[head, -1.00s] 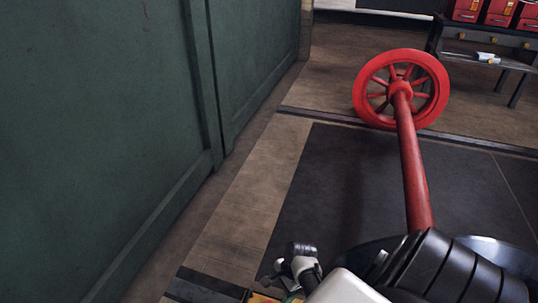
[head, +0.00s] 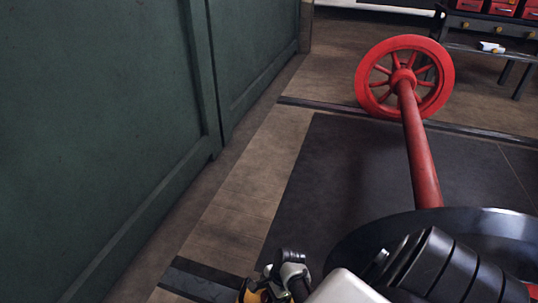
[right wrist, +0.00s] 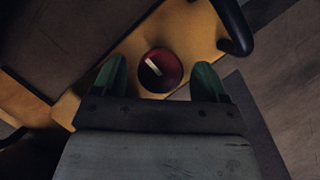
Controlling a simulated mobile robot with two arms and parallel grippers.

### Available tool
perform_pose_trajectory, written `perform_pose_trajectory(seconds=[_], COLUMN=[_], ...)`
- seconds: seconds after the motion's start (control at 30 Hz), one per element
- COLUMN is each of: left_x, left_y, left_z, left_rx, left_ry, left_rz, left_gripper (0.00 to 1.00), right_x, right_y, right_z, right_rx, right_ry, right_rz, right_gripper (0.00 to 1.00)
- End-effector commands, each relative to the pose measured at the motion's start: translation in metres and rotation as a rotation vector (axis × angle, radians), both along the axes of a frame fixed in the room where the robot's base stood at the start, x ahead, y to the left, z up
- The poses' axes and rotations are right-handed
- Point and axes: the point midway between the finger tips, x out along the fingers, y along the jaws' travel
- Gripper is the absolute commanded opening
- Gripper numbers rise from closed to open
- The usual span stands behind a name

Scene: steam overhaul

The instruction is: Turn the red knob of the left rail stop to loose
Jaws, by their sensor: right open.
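The red knob (right wrist: 160,70), round with a pale pointer line slanting toward the upper left, sits on the yellow body of the rail stop (right wrist: 202,26) in the right wrist view. My right gripper (right wrist: 157,78) is open, its two green fingers on either side of the knob with gaps showing. I cannot tell how far above the knob the fingers are. In the head view a small part of the yellow rail stop (head: 252,294) shows at the bottom edge, mostly hidden by my right arm. The left gripper is not in view.
A red wheelset (head: 421,165) stands on the dark floor plate, its near wheel (head: 365,245) close by my right arm. A green wall (head: 95,130) runs along the left. A black bar (right wrist: 237,28) curves beside the rail stop. A bench (head: 490,38) stands at the back right.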

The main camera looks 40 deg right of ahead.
Motion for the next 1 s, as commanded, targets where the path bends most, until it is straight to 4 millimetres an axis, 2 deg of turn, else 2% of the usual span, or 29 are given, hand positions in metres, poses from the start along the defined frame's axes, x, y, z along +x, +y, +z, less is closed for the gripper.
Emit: perform_pose_trajectory(seconds=[0.37, 0.7, 1.0], left_x=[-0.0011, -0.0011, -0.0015], left_y=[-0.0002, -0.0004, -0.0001], left_z=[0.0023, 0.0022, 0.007], left_rx=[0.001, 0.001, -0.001], left_ry=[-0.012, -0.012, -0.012], left_rz=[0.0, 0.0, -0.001], left_gripper=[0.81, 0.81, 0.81], right_x=[0.0007, 0.0006, 0.0005], right_y=[0.002, 0.0019, 0.0018], right_z=[-0.0039, -0.0038, -0.0022], right_rx=[0.0, 0.0, 0.0], right_ry=[-0.001, 0.0, 0.001], right_rz=[0.0, 0.0, 0.044], right_gripper=[0.73, 0.24, 0.24])
